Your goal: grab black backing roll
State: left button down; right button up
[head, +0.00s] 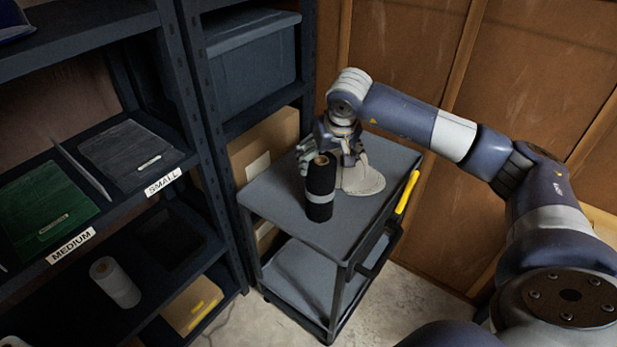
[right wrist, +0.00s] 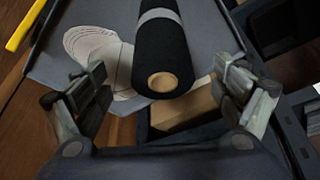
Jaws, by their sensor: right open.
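The black backing roll (head: 320,187) stands upright on the top of the grey cart (head: 280,208), with a grey band around it and a tan core at its top end. In the right wrist view the roll (right wrist: 160,50) lies between the two fingers of my right gripper (right wrist: 163,90), with room on both sides. My right gripper (head: 338,145) is open and behind the roll in the head view, and its fingers are partly hidden by the roll. My left gripper is not in view.
A pale flat sole-shaped stack (head: 364,180) lies beside the roll on the cart. A yellow-handled tool (head: 407,192) is at the cart's right edge. Dark shelves with a white roll (head: 115,282) stand at left; a wooden wall is behind.

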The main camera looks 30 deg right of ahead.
aim_at(326, 166)
jog(key=shift+x, duration=0.8)
jog(key=p+x, duration=0.1)
jog(key=x, duration=0.1)
jog(key=shift+d+f, duration=0.1)
jog(key=shift+f, duration=0.35)
jog(key=shift+w+f, duration=0.1)
jog(key=shift+f, duration=0.2)
jog(key=x, duration=0.2)
jog(key=p+x, duration=0.1)
jog(key=x, duration=0.1)
jog(key=shift+w+f+p, duration=0.1)
jog(key=shift+f+p, duration=0.05)
jog(key=shift+p, duration=0.15)
jog(key=shift+w+f, duration=0.2)
jog(key=shift+f, duration=0.15)
jog(key=shift+c, duration=0.5)
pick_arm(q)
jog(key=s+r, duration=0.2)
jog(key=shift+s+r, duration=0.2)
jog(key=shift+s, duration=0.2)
pick_arm(e)
jog(key=shift+r, duration=0.1)
jog(key=c, duration=1.2)
